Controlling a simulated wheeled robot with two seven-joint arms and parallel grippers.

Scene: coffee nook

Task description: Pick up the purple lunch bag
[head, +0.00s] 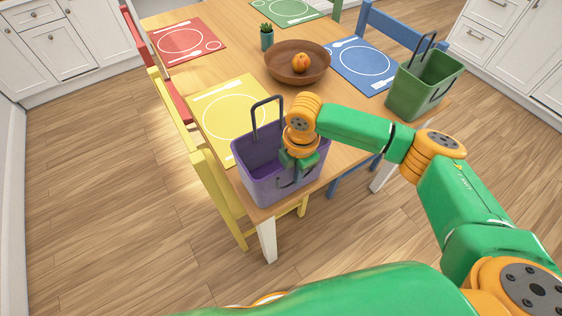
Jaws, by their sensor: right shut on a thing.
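The purple lunch bag (256,181) is an open-topped, basket-like bag at the near corner of the wooden table. One dark purple handle stands upright at its far side. My right gripper (297,172) is over the bag's right part, pointing down, and is shut on it. The orange wrist and green gripper body hide the exact place of the grip and some of the bag's inside. The bag looks upright; I cannot tell whether its base touches the table. My left gripper is not in view.
A yellow chair (213,183) stands close left of the bag.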

